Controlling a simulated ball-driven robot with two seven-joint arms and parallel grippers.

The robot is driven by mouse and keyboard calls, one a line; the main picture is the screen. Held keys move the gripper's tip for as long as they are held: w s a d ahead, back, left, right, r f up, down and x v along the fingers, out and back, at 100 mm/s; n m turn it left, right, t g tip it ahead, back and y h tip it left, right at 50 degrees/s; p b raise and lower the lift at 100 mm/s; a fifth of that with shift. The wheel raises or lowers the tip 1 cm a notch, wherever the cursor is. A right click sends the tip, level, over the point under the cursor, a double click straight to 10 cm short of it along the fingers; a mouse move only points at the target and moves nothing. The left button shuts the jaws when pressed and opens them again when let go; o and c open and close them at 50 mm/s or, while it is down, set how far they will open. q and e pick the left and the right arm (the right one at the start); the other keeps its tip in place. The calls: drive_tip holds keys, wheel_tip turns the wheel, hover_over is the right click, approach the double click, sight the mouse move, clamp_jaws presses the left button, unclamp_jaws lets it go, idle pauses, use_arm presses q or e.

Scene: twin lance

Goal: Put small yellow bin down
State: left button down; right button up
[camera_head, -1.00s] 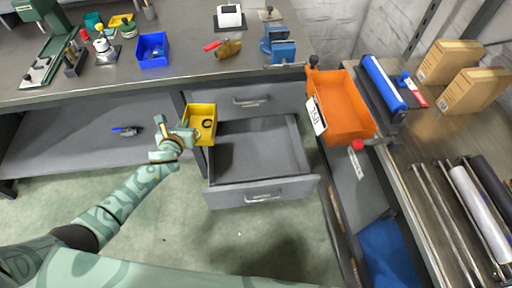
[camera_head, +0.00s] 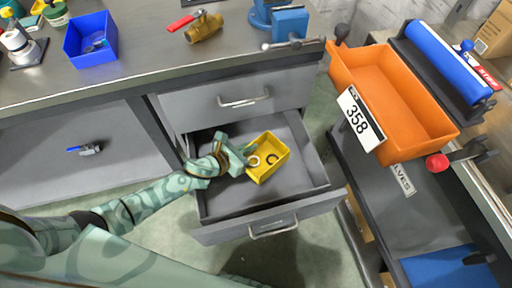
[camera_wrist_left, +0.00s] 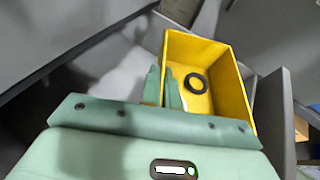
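The small yellow bin (camera_head: 276,172) is over or inside the open grey drawer (camera_head: 225,196), slightly turned. I cannot tell whether its base touches the drawer floor. A dark ring (camera_head: 272,159) and a paler ring (camera_head: 254,160) show in the bin. My left gripper (camera_head: 246,158) is at the bin's left wall. In the left wrist view, the fingers (camera_wrist_left: 162,88) are close together with the wall of the yellow bin (camera_wrist_left: 238,103) between them, and the black ring (camera_wrist_left: 196,83) lies inside. My right gripper is not in view.
A closed drawer (camera_head: 235,100) is above the open one. The bench above holds a blue bin (camera_head: 91,45), a brass valve (camera_head: 204,27) and a blue vise (camera_head: 288,22). An orange bin (camera_head: 395,95) labelled 358 is to the right. The drawer floor left of the yellow bin is bare.

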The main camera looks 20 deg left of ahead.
use_arm(q)
drive_tip(key=shift+w+d+r+m+h, duration=0.1)
drive_tip(key=shift+d+r+m+h, duration=0.2)
drive_tip(key=shift+d+h, duration=0.1)
drive_tip(key=shift+d+f, duration=0.1)
drive_tip(key=shift+d, duration=0.1)
drive_tip(key=shift+g, duration=0.3)
wheel_tip(320, 180, down, 11)
drive_tip(key=b, duration=0.8)
drive_tip(key=shift+d, duration=0.1)
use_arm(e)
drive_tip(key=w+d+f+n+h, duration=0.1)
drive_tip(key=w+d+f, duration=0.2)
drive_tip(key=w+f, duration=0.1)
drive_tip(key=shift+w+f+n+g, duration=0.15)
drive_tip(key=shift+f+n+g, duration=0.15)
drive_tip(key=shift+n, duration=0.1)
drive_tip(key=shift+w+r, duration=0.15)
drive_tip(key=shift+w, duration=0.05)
use_arm(q)
drive_tip(key=c, duration=1.7)
unclamp_jaws()
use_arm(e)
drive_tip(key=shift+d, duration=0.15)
